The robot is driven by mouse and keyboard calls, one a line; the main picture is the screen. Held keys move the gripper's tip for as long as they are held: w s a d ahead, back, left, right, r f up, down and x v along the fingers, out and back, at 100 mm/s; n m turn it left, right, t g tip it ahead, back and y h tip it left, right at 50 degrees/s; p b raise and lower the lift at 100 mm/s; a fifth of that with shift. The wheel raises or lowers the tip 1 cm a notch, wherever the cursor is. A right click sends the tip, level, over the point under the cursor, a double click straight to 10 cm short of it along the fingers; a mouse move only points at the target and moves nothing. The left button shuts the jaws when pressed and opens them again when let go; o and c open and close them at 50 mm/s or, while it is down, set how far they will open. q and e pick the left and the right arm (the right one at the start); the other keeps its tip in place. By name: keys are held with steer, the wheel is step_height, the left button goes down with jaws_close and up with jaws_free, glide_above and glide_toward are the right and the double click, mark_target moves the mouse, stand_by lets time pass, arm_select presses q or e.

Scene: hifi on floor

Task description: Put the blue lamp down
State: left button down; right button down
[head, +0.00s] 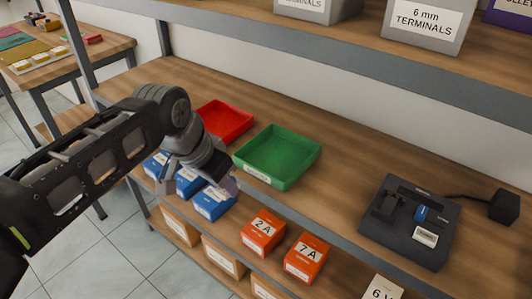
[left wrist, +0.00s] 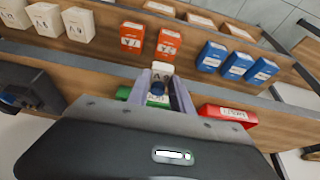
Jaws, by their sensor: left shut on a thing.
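My left gripper (head: 230,186) is above the near edge of the shelf, just left of the green tray (head: 277,156) in the head view. The lamp is hidden in the head view. My right gripper is not in view.
A red tray (head: 225,120) lies left of the green one. Blue boxes (head: 213,203) and orange boxes (head: 263,233) stand on the lower front ledge. A black device (head: 410,222) with a blue part sits at right. The shelf between green tray and device is clear.

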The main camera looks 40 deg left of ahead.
arm_select(q)
steer(key=shift+d+r, duration=0.1)
steer(key=shift+d, duration=0.15)
steer(key=shift+a, duration=0.15)
steer(key=p, duration=0.3)
glide_above(279, 158)
steer(key=s, duration=0.2)
steer(key=shift+w, duration=0.25)
step_height(279, 158, down, 4)
steer(key=shift+r, duration=0.2)
